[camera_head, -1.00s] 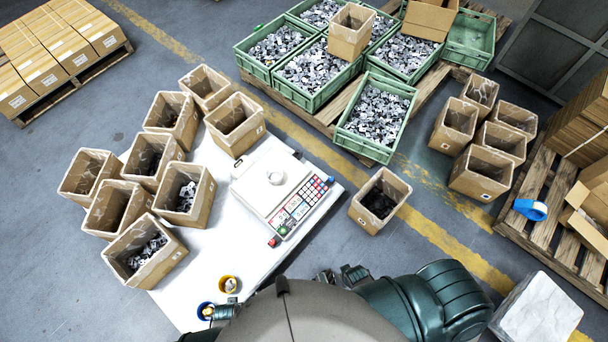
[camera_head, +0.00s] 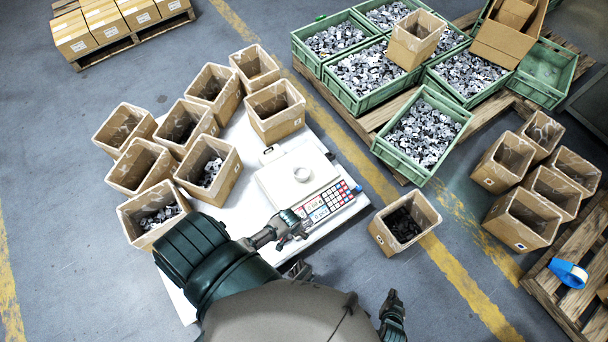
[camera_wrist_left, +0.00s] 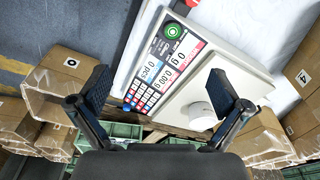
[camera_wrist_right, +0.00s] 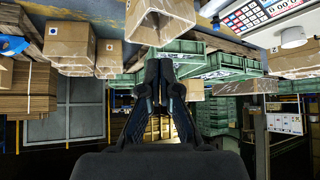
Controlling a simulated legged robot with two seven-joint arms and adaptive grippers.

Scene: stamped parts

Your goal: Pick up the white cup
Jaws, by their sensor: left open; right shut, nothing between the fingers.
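The white cup (camera_head: 303,174) stands on the plate of the scale (camera_head: 285,190) on the white table. In the left wrist view the cup (camera_wrist_left: 201,116) is beside the right-hand finger, and I cannot tell whether they touch. My left gripper (camera_head: 291,226) is open over the near side of the scale, by the keypad. Its spread fingers also show in the left wrist view (camera_wrist_left: 158,88). My right gripper (camera_head: 393,303) is shut and empty, off the table at the lower right. The cup also shows at the right of the right wrist view (camera_wrist_right: 293,38).
Several cardboard boxes (camera_head: 139,165) stand along the table's left and back. One box of dark parts (camera_head: 382,237) stands on the floor right of the scale. Green crates (camera_head: 440,175) of metal parts are behind. Blue tape (camera_head: 568,274) lies on the right pallet.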

